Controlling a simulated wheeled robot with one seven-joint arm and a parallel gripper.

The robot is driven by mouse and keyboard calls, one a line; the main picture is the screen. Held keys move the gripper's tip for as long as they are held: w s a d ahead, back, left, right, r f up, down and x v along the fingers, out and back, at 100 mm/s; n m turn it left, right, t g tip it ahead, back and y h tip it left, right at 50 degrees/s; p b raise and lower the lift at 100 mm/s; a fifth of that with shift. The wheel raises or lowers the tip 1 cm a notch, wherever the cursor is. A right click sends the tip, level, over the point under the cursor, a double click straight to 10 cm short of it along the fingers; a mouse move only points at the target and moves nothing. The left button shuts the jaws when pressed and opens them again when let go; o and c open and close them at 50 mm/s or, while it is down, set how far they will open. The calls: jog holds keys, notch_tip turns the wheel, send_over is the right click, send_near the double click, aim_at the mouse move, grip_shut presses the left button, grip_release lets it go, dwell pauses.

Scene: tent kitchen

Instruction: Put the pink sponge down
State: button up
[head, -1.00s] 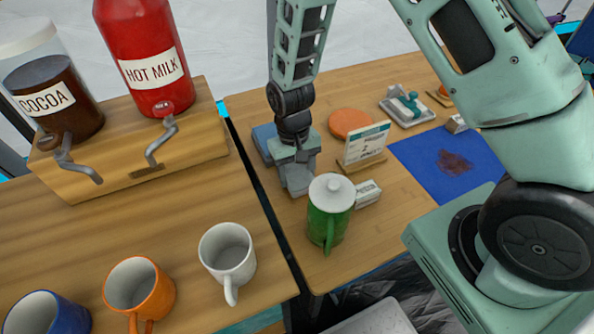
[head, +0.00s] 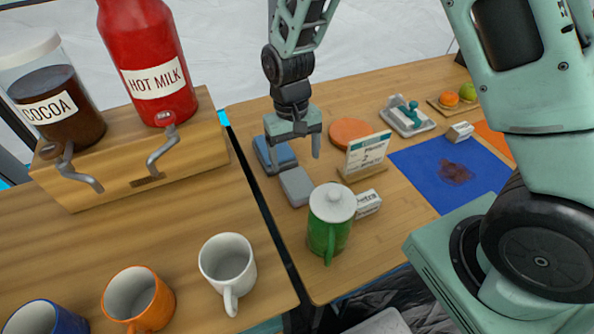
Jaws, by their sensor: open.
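I see no clearly pink sponge in the head view. A grey block (head: 296,187) lies on the right-hand wooden table, near its left edge. My gripper (head: 294,158) is open and empty, just above and behind this block, with its fingers apart. A blue block (head: 276,153) lies behind the grey one, partly hidden by my gripper. A green pitcher (head: 330,238) with a white lid stands just in front of the grey block.
A sign (head: 366,155), a small white box (head: 367,203) and an orange disc (head: 348,131) are close by on the right. A blue mat (head: 420,168) with a brown stain lies further right. A gap separates this table from the left table with mugs (head: 228,268).

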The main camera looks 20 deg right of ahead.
jog(key=s+a+r+n, duration=0.4)
jog(key=s+a+r, duration=0.2)
jog(key=s+r, duration=0.55)
jog(key=s+r+n+t, duration=0.1)
jog(key=s+r+n, duration=0.2)
jog(key=s, duration=0.7)
jog(key=shift+r+n+t+y, duration=0.2)
jog(key=shift+n+t+y, duration=0.1)
jog(key=shift+t, duration=0.1)
jog(key=shift+a, duration=0.1)
